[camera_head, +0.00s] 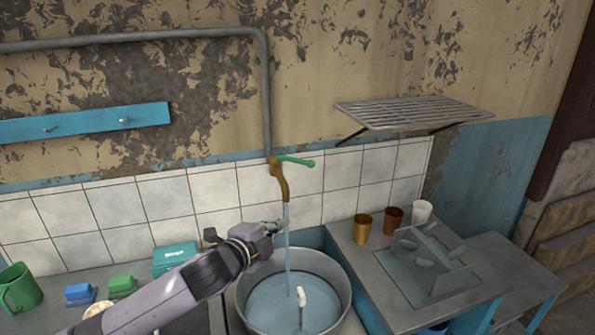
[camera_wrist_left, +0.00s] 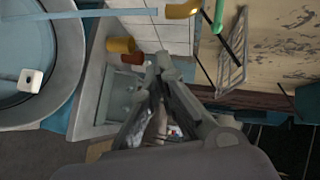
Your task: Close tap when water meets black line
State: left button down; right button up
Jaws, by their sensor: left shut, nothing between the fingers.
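The brass tap (camera_head: 279,181) is on the tiled wall, with its green handle (camera_head: 296,160) pointing right. A water stream (camera_head: 287,235) runs from it into a grey metal pot (camera_head: 342,275), which holds bluish water (camera_head: 275,300). My left gripper (camera_head: 277,226) is shut and empty, below the spout and close to the stream. In the left wrist view its fingers (camera_wrist_left: 160,65) are together, apart from the tap (camera_wrist_left: 182,10) and the green handle (camera_wrist_left: 218,15). My right gripper is not seen.
Gold (camera_head: 362,228), copper (camera_head: 393,220) and white (camera_head: 422,212) cups stand right of the pot, behind a drying rack (camera_head: 432,262). A wire shelf (camera_head: 415,112) juts out upper right. A green mug (camera_head: 19,289) and soap box (camera_head: 174,258) are at left.

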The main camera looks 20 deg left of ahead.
pick_arm(q)
notch_tip(320, 180, up, 6)
jog(key=w+a+m+t, duration=0.1)
jog(key=w+a+m, duration=0.1)
jog(key=w+a, duration=0.1)
jog(key=p, duration=0.5)
send_near(292, 161)
jog(key=w+d+f, duration=0.2)
jog(key=w+d, duration=0.2)
jog(key=w, duration=0.2)
jog(key=shift+d+m, duration=0.2)
jog(key=shift+m, duration=0.1)
jog(key=shift+b, duration=0.3)
